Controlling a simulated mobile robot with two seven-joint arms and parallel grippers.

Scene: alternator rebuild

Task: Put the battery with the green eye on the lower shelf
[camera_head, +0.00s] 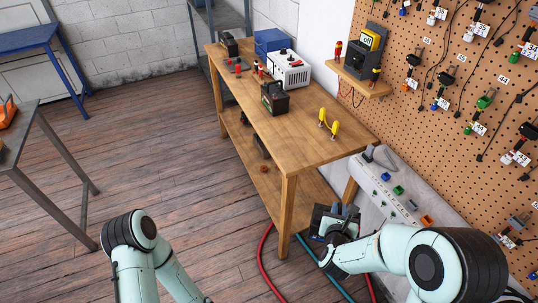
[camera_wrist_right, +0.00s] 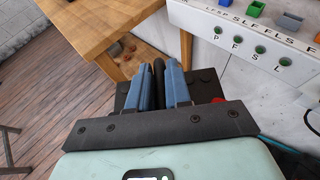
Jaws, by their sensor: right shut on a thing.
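My right gripper (camera_head: 336,226) is shut on the black handle of a dark battery; its blue fingers (camera_wrist_right: 160,88) close on the handle in the right wrist view. The held battery (camera_wrist_right: 206,82) hangs below the fingers, with a red spot at its right. Its eye colour cannot be seen. In the head view it is beside the right front leg of the wooden bench, clear of the lower shelf (camera_head: 302,192). Another dark battery (camera_head: 275,98) stands on the bench top (camera_head: 305,142). My left arm enters at the bottom; its gripper is out of view.
Small dark objects lie toward the far part of the lower shelf; its near part looks clear. Yellow-handled clamps (camera_head: 329,122) and a white charger (camera_head: 288,68) are on the bench top. A grey panel with coloured connectors (camera_head: 397,190) stands at right. Red and teal hoses (camera_head: 265,258) cross the floor.

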